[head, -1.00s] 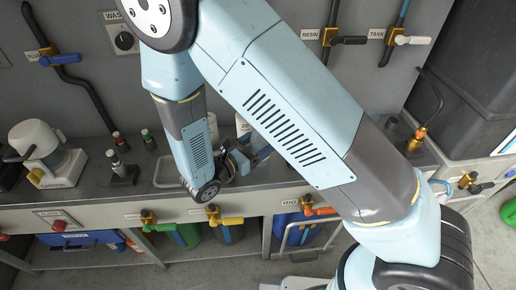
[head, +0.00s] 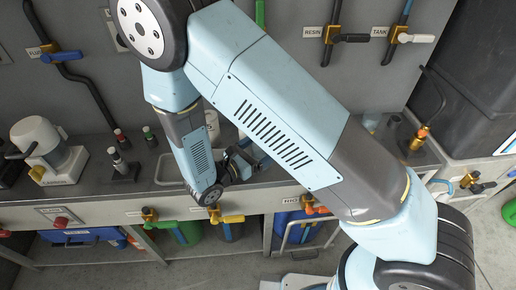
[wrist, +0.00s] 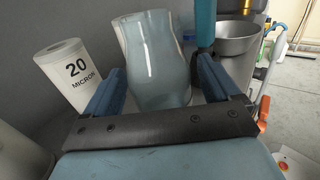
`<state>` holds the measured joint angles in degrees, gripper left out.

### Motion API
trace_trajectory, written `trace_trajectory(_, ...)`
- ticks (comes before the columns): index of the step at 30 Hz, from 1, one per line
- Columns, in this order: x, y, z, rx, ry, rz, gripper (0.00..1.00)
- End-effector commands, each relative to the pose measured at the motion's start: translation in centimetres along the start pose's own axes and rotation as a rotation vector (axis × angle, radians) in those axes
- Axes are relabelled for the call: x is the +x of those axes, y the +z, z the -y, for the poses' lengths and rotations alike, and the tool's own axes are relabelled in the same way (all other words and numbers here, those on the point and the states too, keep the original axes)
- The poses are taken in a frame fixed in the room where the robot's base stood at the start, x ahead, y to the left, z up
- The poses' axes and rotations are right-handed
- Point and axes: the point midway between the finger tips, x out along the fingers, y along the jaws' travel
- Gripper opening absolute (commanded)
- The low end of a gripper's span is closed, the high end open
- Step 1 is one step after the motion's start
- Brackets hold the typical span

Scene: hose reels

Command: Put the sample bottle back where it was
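In the head view, a small red-capped bottle (head: 122,140) and a dark-green-capped bottle (head: 149,137) stand on the left of the bench. A similar small bottle (head: 116,158) stands in a dark holder (head: 124,173). I cannot tell which is the sample bottle. My gripper (head: 252,157) is low over the bench, right of these bottles and partly hidden by my arm.
A white "20 MICRON" canister (wrist: 73,72) stands close left of the fingers in the wrist view. A metal bowl (wrist: 238,37) is at the right. A pale tray (head: 168,170) and a white appliance (head: 45,150) are on the bench. Valves (head: 228,218) project from its front.

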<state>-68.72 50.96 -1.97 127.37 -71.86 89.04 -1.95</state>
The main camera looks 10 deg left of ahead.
Motion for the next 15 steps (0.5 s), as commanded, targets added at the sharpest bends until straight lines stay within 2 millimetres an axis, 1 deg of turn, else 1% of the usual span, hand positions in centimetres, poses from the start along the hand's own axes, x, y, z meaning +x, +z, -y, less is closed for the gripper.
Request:
trace_trajectory(9,-0.1,0.2,0.0,0.0,0.002,0.0,0.92)
trace_trajectory(11,-0.5,0.1,-0.1,0.0,0.004,-0.001,0.92)
trace_trajectory(15,-2.3,0.1,-0.1,0.001,0.005,-0.001,0.92)
